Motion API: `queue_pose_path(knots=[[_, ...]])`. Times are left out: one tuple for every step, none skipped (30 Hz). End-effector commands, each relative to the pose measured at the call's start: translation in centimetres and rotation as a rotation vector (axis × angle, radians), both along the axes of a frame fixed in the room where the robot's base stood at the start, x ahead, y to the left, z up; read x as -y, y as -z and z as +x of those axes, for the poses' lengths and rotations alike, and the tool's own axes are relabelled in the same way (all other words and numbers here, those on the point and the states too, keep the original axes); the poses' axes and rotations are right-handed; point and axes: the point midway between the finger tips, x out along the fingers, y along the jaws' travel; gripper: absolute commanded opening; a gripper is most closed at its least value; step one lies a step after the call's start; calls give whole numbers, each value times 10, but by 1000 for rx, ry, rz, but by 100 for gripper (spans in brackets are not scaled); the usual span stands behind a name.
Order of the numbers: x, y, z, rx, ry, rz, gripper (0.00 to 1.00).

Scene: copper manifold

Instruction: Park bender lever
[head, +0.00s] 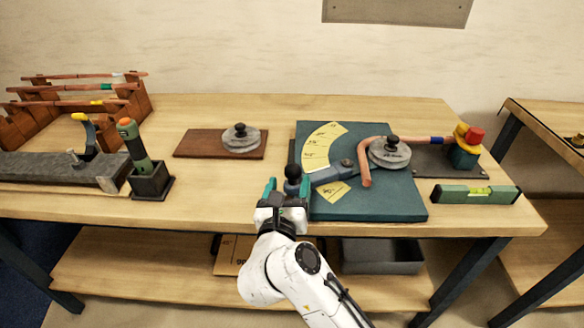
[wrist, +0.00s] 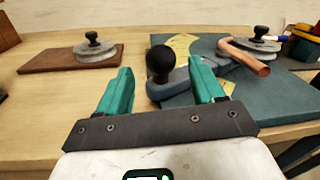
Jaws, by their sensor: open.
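The bender lever (head: 330,174) is a blue-grey bar with a black ball knob (head: 293,172) at its left end. It lies over the teal bender plate (head: 385,205), which has yellow marked scales. A copper pipe (head: 365,165) bends around a grey wheel (head: 390,153) on the plate. My gripper (head: 288,190) is at the plate's left front edge, by the knob. In the wrist view the knob (wrist: 163,62) shows between and beyond the open teal fingers (wrist: 165,90). I cannot tell if either finger touches it.
A spare wheel (head: 241,139) sits on a brown board (head: 190,144) at left. A green-handled tool stands in a black holder (head: 152,183). A wooden pipe rack (head: 130,105) is far left. A green level (head: 475,193) lies at right. Bare tabletop (head: 225,185) is left of my gripper.

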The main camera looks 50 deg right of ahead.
Motion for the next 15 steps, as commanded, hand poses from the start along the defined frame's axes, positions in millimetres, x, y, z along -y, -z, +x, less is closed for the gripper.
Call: queue_pose_path(knots=[[9,-2,5,1,4,1,68],[14,-2,8,0,4,-1,68],[19,-1,11,-1,4,0,68],[23,-1,14,0,2,0,68],[27,-1,16,0,3,0,68],[32,-1,19,-1,3,-1,68],[34,-1,21,-1,2,-1,68],[37,-1,22,-1,2,-1,68],[40,-1,24,-1,2,-1,68],[42,-1,26,-1,1,-1,68],[44,-1,27,-1,1,-1,68],[45,-1,27,1,1,-1,68],[46,-1,28,1,1,-1,68],[47,-1,28,1,1,-1,68],[47,0,29,0,0,-1,68]])
